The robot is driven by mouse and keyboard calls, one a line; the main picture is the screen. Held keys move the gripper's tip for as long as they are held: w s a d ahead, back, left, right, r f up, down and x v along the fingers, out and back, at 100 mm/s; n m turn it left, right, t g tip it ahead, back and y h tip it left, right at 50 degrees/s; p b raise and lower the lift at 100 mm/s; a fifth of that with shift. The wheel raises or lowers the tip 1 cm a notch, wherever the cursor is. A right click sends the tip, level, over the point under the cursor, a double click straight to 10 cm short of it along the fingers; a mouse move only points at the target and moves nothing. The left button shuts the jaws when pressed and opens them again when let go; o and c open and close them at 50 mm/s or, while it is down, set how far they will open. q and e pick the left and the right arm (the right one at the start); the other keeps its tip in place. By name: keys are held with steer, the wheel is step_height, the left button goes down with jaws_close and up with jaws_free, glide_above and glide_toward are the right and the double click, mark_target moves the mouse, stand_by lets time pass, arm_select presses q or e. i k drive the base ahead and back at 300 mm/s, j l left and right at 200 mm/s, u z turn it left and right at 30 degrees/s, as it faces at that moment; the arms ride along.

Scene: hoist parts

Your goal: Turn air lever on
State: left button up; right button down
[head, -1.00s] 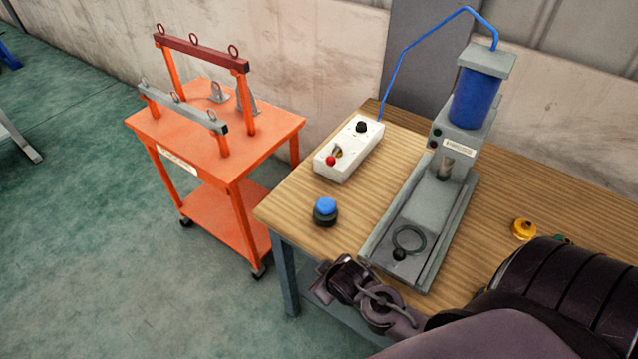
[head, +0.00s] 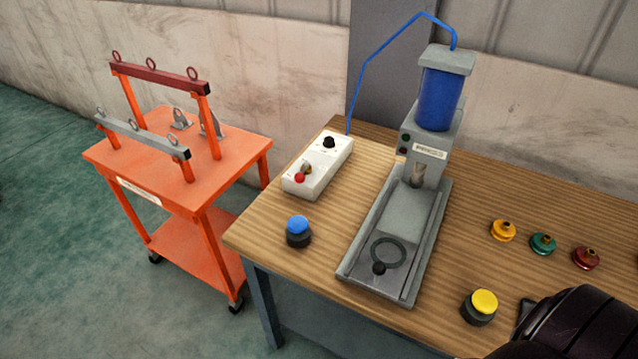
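The air lever is on a white control box (head: 318,168) on the wooden table, left of the press. The lever shows a red ball tip (head: 300,178) pointing toward the near-left end of the box, with a small brass-coloured base behind it. A black knob (head: 329,142) sits at the box's far end. A blue hose (head: 377,54) runs from behind the box up to the blue cylinder (head: 439,98) of the press. Neither of my grippers is clearly visible; a dark part of my arm fills the lower right corner, well away from the box.
The grey press (head: 398,225) stands right of the box. A blue button (head: 298,231) and a yellow button (head: 480,307) stand near the table's front edge. Yellow, green and red fittings (head: 544,243) lie to the right. An orange cart (head: 180,160) stands left of the table (head: 540,205).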

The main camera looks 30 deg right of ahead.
mark_target(299, 177)
steer(key=i+j+z, duration=0.15)
steer(key=z, duration=0.2)
steer(key=i+j+z, duration=0.1)
steer(key=j+z, duration=0.3)
steer(key=i+j+z, duration=0.1)
steer(key=j+z, duration=0.25)
